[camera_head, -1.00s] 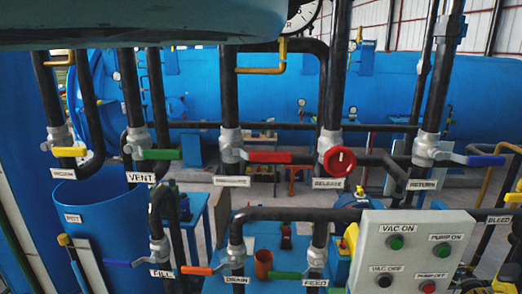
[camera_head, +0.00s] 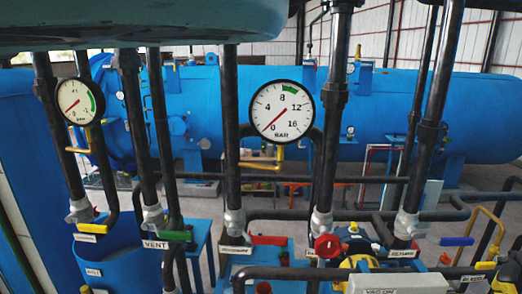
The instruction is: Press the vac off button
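The grey control panel (camera_head: 400,283) shows only as its top strip at the bottom edge, right of centre. A VAC ON label (camera_head: 381,291) is partly cut off there. The vac off button is below the picture and out of view. My gripper is not in view.
Dark vertical pipes cross the front, with a red round valve (camera_head: 327,246), a green lever (camera_head: 174,235) and a blue lever (camera_head: 456,241). A large BAR gauge (camera_head: 283,111) and a smaller gauge (camera_head: 74,102) stand among them. A blue tank (camera_head: 380,110) lies behind.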

